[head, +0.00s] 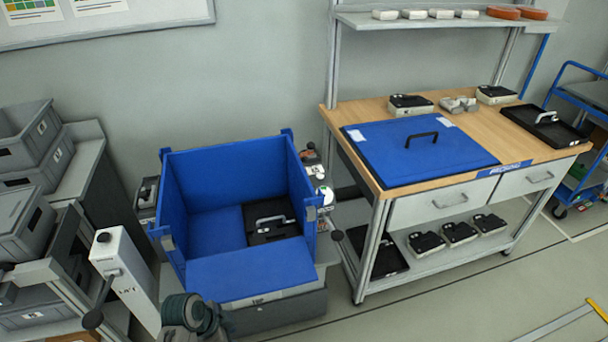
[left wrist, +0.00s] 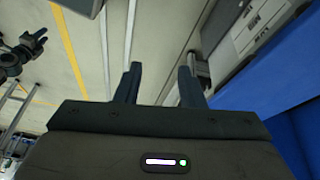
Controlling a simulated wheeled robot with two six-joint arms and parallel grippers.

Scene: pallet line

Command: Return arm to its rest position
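My left gripper (left wrist: 158,82) shows in the left wrist view with its two dark fingers apart and nothing between them. A blue wall (left wrist: 296,130) stands to the right of it in that view, with a gap between them. In the head view only a dark rounded part of my arm shows at the bottom edge, in front of the blue box; the left gripper is not seen there. A small dark claw-like shape (left wrist: 22,55) at the left of the wrist view may be my right gripper; its fingers are too small to read.
The open blue box (head: 215,220) holds a black handled case (head: 270,222). A workbench (head: 465,125) with a blue lid (head: 400,160) and black tray (head: 565,133) stands right. Grey crates (head: 30,165) are at left.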

